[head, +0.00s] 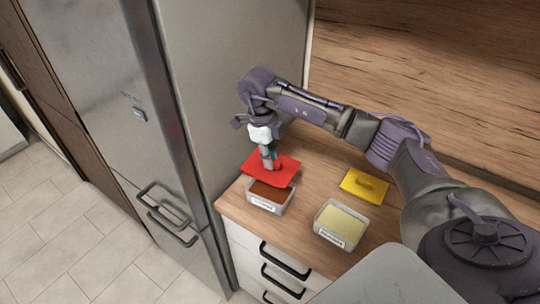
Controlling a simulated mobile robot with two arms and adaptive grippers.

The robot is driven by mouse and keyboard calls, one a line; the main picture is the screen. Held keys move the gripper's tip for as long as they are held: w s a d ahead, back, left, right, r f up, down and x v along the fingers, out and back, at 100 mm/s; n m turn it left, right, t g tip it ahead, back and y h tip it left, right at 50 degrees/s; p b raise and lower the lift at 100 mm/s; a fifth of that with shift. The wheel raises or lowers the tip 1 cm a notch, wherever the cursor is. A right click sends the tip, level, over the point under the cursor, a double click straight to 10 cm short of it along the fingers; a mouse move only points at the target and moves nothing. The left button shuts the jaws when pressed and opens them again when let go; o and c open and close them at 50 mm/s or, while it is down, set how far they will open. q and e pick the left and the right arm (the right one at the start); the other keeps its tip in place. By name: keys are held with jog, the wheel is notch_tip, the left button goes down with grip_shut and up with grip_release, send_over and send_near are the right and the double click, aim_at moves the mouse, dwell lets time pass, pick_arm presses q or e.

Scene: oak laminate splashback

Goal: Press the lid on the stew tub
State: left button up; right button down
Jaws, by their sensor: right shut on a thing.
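A clear tub with reddish-brown filling (268,196), which looks like the stew tub, stands near the counter's front left edge with a white label on its front. The label is too small to read. My right gripper (271,163) points down and is shut on the red lid (286,171). The red lid is over the back part of this tub and hides its back rim. The tub's front part shows uncovered. I cannot tell whether the lid touches the tub. My left gripper is not in view.
A second labelled tub with pale yellow filling (341,225) stands uncovered to the right. A yellow lid (365,186) with a raised grip lies on the wooden counter (311,187) behind it. A tall grey fridge (180,130) stands close on the left.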

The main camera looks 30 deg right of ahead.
jog(key=shift+f+b, duration=0.25)
jog(key=shift+b, duration=0.05)
notch_tip(320, 180, down, 5)
jog(key=b, duration=0.4)
jog(key=shift+f, duration=0.2)
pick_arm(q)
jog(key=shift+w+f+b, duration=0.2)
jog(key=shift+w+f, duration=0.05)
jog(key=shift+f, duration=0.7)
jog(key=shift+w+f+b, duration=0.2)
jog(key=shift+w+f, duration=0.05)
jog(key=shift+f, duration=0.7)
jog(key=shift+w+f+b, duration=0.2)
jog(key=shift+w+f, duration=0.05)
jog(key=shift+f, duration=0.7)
pick_arm(e)
jog(key=shift+f, duration=0.8)
pick_arm(q)
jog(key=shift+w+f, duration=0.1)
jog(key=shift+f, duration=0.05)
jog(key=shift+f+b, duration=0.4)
jog(key=shift+b, duration=0.15)
pick_arm(e)
jog(key=shift+f, duration=0.4)
jog(key=c, duration=0.6)
grip_release()
